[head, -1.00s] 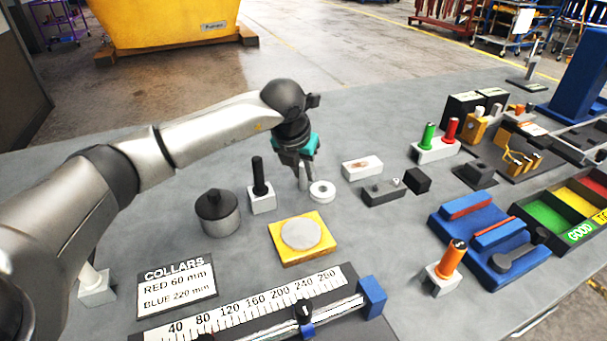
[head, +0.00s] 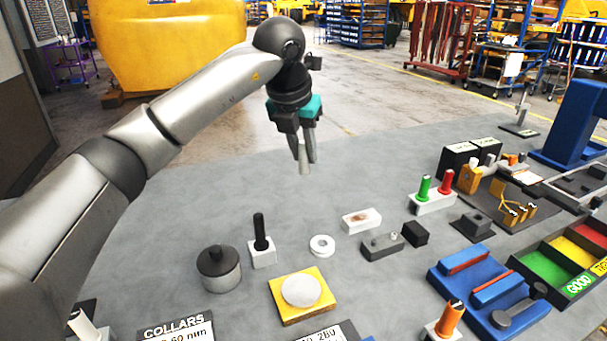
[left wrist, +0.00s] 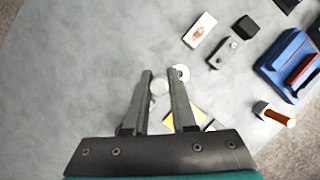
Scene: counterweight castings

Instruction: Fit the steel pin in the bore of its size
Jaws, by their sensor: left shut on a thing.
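My left gripper (head: 303,158) is shut on the steel pin (head: 304,160), a pale grey cylinder pointing down, held well above the table. In the left wrist view the pin (left wrist: 159,84) shows end-on between the two fingers (left wrist: 158,95). A low dark block (head: 375,250) lies to the right of the white ring (head: 322,246), with a small bright spot on top. I cannot tell which opening is the bore of the pin's size. My right gripper is not in view.
A yellow plate with a grey disc (head: 275,292), a black-capped grey pot (head: 220,277) and a black peg on a white base (head: 262,258) stand nearby. A white block (head: 370,221), a black cube (head: 416,234) and a blue fixture (head: 450,272) lie right.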

